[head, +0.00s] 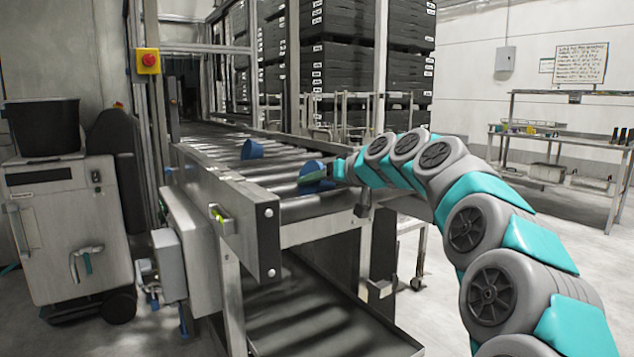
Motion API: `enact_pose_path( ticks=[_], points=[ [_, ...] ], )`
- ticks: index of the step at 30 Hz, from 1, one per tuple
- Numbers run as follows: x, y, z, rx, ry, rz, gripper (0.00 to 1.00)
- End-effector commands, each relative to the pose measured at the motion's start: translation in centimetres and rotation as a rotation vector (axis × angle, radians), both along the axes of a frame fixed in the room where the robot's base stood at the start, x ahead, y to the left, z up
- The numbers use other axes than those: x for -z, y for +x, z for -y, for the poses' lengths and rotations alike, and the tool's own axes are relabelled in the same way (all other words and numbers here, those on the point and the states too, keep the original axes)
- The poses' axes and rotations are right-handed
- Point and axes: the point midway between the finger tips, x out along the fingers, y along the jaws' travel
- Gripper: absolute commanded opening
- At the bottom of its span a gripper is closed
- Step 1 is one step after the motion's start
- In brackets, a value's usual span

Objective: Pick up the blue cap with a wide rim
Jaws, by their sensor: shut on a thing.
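A blue cap (312,168) with a wider rim is on the near end of the metal roller conveyor (215,154). My gripper (328,176) reaches in from the right and is shut on this cap. The fingers are small in the picture and partly hide it. I cannot tell whether the cap still touches the rollers. A second blue piece (252,150) lies farther back on the rollers, apart from my gripper.
The conveyor has raised side rails (225,205), with a lower roller bed (310,320) beneath. A grey cart with a black bucket (42,125) stands at left. Stacked black crates (335,70) stand behind. A metal workbench (560,142) is at right, with open floor before it.

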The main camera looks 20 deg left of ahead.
Motion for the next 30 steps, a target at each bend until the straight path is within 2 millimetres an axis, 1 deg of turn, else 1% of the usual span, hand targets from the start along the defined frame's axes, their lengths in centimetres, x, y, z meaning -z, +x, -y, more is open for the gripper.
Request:
enact_pose_path(
  ticks=[1,2,13,25,30],
  points=[
    [0.00,0.01,0.01,0.000,0.000,0.000,0.46],
    [0.00,0.01,0.01,0.000,0.000,0.000,0.42],
    [0.01,0.00,0.01,0.000,0.000,0.000,0.01],
    [-0.07,0.02,0.02,0.000,0.000,0.000,0.00],
    [-0.75,0.07,0.07,0.001,0.000,0.002,0.00]
  ],
)
